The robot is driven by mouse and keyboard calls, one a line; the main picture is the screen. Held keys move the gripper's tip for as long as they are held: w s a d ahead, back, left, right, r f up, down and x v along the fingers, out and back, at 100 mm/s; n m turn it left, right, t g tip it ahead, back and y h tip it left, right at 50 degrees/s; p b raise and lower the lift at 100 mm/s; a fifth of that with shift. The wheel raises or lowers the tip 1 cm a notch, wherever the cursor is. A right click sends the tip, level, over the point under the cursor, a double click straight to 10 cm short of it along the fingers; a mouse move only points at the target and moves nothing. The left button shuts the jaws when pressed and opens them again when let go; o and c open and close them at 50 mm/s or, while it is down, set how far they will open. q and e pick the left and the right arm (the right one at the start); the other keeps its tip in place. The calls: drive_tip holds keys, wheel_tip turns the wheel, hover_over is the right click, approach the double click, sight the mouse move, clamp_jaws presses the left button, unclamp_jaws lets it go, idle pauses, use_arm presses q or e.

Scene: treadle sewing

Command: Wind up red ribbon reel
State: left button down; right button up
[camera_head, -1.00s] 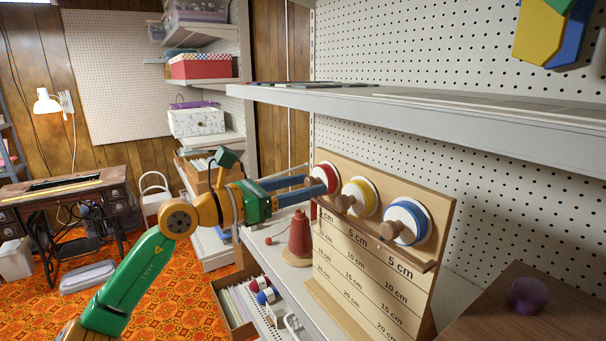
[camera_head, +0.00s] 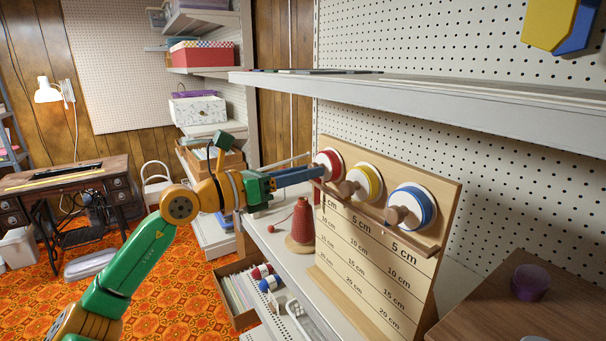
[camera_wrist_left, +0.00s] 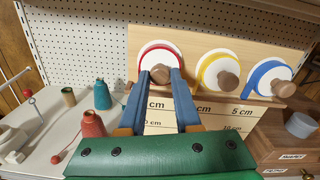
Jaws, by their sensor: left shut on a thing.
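The red ribbon reel (camera_head: 328,162) is the leftmost of three reels on a wooden board marked in centimetres (camera_head: 362,235). It has a white face, a red rim and a wooden knob. My left gripper (camera_head: 319,172) reaches it from the left, its blue fingers shut on the knob. In the left wrist view, the fingertips (camera_wrist_left: 161,74) lie on either side of the red reel's knob (camera_wrist_left: 160,73), in front of the reel (camera_wrist_left: 155,50). A short red strip seems to hang below the reel, partly hidden by the gripper. My right gripper is out of view.
The yellow reel (camera_head: 368,178) and blue reel (camera_head: 421,200) sit close to the right, knobs sticking out. A red thread cone (camera_head: 302,222) stands on the shelf left of the board. An upper shelf (camera_head: 420,100) overhangs the board. A purple cup (camera_head: 531,283) stands on the brown surface at right.

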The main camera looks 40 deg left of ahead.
use_arm(q)
drive_tip(key=n, duration=2.4)
drive_tip(key=shift+r+n, duration=0.2)
drive_tip(key=shift+n, duration=0.1)
idle(0.4)
drive_tip(key=c, duration=0.6)
unclamp_jaws()
drive_tip(key=shift+f, duration=0.1)
